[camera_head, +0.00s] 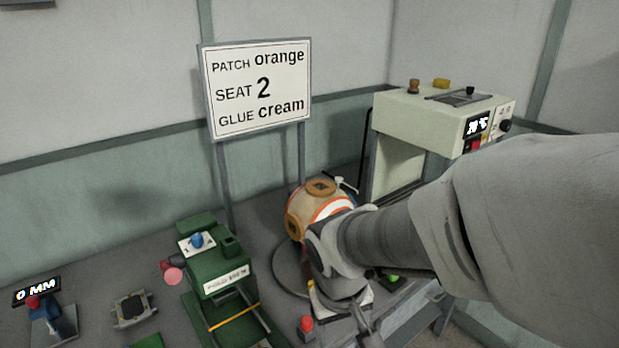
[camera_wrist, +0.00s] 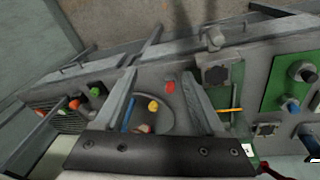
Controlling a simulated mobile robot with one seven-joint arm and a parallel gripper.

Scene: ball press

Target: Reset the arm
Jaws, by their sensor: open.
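My arm reaches in from the right of the head view, and my gripper (camera_head: 340,310) points down over the bench in front of the ball (camera_head: 322,203). In the wrist view my gripper (camera_wrist: 158,76) shows two grey fingers spread apart, with nothing held between them. A red knob (camera_wrist: 170,87) and a yellow piece (camera_wrist: 153,106) lie beyond the fingers there. The ball is pale with orange-brown patches and sits on a round base, partly hidden by my arm. A sign (camera_head: 257,88) reads patch orange, seat 2, glue cream.
A green press (camera_head: 222,275) stands left of my gripper. A small gauge (camera_head: 37,290) reading 0 MM and a grey plate fixture (camera_head: 132,309) are farther left. A cream machine (camera_head: 425,113) with a display stands behind at right. A red button (camera_head: 306,325) is near my gripper.

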